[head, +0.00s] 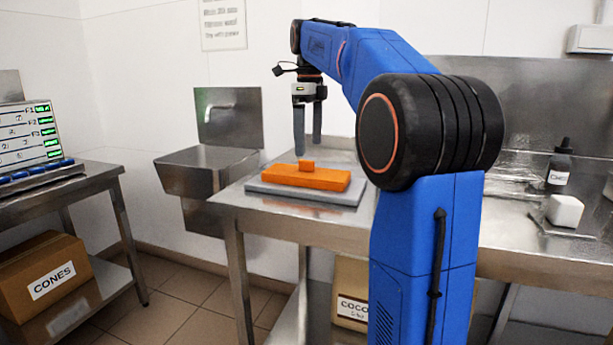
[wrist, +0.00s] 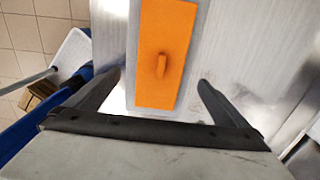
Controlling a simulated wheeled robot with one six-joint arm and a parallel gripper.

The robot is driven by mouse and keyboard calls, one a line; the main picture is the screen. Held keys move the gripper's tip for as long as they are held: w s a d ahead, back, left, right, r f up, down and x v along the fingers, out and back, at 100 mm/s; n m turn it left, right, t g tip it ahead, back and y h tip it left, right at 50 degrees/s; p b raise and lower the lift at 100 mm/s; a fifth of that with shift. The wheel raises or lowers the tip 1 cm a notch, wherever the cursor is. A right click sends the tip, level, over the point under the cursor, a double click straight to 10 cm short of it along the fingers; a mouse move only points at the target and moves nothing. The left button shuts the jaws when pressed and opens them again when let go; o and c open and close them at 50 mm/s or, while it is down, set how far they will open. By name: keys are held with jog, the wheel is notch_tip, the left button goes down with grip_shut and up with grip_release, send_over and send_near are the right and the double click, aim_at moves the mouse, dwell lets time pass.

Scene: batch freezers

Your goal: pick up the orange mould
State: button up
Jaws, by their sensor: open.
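The orange mould (head: 306,178) is a flat rectangular block with a small raised knob on top. It lies on a grey slab (head: 330,194) on the steel table. In the wrist view the mould (wrist: 166,75) stands lengthwise, ahead of my fingertips, with its knob near its middle. My gripper (head: 308,150) points down, open and empty, above the mould and apart from it. In the wrist view my two fingers (wrist: 157,82) are spread wide to either side, and the mould's near end lies between and beyond them.
The steel table (head: 300,226) has a bare strip in front of the slab. A wall sink (head: 210,165) is behind on the left. A white block (head: 564,210) and a dark bottle (head: 560,165) stand on the right. A box marked CONES (head: 40,270) sits on a low shelf.

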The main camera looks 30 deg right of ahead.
aim_at(307, 171)
jog(key=shift+w+a+f, duration=0.1)
jog(key=shift+w+f, duration=0.05)
jog(key=shift+f, duration=1.9)
jog(key=shift+w+a+f, duration=0.1)
jog(key=shift+w+f, duration=0.05)
jog(key=shift+f, duration=1.85)
jog(key=c, duration=1.2)
